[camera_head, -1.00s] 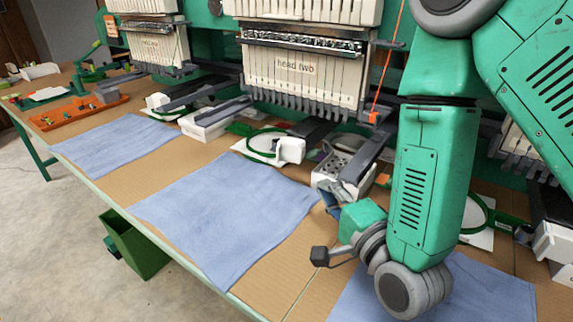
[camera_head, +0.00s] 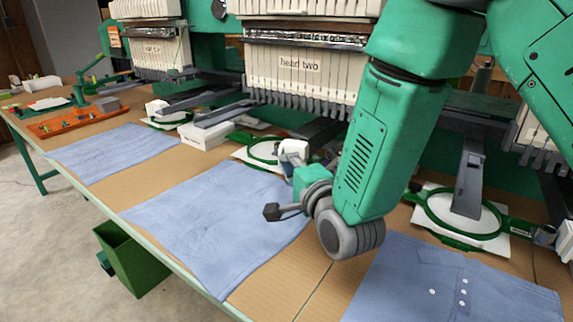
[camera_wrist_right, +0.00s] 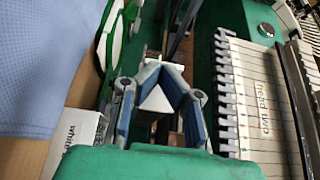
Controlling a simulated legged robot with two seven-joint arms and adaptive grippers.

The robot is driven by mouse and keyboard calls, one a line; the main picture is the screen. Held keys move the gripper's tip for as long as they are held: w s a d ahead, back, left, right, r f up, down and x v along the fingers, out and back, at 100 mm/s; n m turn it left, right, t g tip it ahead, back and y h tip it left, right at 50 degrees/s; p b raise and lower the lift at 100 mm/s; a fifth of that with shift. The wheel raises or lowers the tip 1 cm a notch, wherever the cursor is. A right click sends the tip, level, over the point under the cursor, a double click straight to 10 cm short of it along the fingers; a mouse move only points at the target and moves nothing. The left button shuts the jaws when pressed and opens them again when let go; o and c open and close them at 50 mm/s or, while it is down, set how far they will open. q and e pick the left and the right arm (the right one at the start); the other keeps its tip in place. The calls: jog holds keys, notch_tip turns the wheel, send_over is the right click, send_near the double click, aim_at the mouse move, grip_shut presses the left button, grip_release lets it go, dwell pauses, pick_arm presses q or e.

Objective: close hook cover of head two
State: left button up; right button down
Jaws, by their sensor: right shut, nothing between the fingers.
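Head two (camera_head: 298,66) is a cream needle head with its name label, at the top centre in the head view; it also shows at the right of the right wrist view (camera_wrist_right: 255,100). The machine arm below it, where a hook cover would be, is mostly hidden behind my right arm, so I cannot tell how the cover stands. My right gripper (camera_wrist_right: 163,72) is shut and empty, with its fingers close to the machine beside head two. A pale three-cornered patch shows between its links. My left gripper is not in view.
Blue cloths (camera_head: 215,225) cover parts of the table. Another green hoop (camera_head: 437,213) lies to the right. An orange tray (camera_head: 85,117) sits at the far left.

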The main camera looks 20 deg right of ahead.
jog(key=shift+w+a+m+h, duration=0.1)
jog(key=shift+w+m+h, duration=0.5)
jog(key=shift+w+h, duration=0.35)
jog(key=shift+s+f, duration=0.1)
